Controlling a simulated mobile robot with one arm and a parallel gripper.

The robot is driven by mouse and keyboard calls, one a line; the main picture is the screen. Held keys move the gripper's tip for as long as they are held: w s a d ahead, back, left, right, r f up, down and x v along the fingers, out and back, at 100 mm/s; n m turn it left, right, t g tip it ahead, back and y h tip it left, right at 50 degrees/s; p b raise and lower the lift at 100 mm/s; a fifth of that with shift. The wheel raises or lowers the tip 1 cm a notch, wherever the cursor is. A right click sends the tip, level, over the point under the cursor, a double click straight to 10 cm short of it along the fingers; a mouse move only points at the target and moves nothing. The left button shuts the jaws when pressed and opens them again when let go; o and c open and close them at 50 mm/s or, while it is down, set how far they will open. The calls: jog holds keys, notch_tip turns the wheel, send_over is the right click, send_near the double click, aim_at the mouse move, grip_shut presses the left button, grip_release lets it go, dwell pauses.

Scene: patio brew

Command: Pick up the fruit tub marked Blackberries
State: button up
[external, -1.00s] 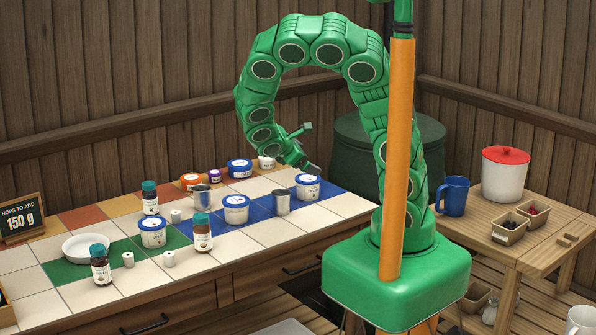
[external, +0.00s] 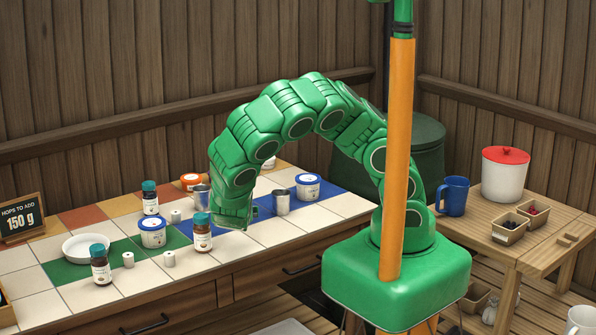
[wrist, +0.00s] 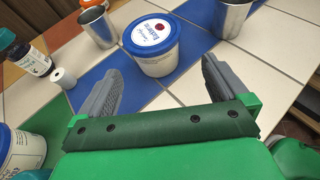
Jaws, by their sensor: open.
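A white tub with a blue rim (wrist: 155,55) stands upright on a blue tile, ahead of my gripper and between the lines of its fingers. Its lid bears a round red picture and small dark lettering that I cannot read surely. My gripper (wrist: 158,85) is open and empty, its fingers apart from the tub. In the external view my gripper (external: 235,225) is low over the counter and hides this tub. Similar tubs stand at the right (external: 308,190) and left (external: 152,236); their names are too small to read.
Metal cups (wrist: 97,27) (wrist: 232,18) stand on either side of the tub. A brown bottle (external: 202,240), small white cylinders (external: 175,215) and a white dish (external: 86,248) are on the counter. An orange-rimmed tub (external: 192,182) stands at the back. The counter's front right is clear.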

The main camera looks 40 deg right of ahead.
jog(key=shift+w+a+f, duration=0.1)
jog(key=shift+f, duration=0.2)
jog(key=shift+x, duration=1.1)
jog(key=shift+w+d+f, duration=0.15)
jog(key=shift+w+d, duration=0.25)
jog(key=shift+w, duration=0.4)
jog(key=shift+w+d+f, duration=0.15)
jog(key=shift+w+d, duration=0.25)
jog(key=shift+w, duration=0.4)
jog(key=shift+x, duration=0.9)
jog(key=c, duration=1.1)
jog(key=shift+r, duration=0.1)
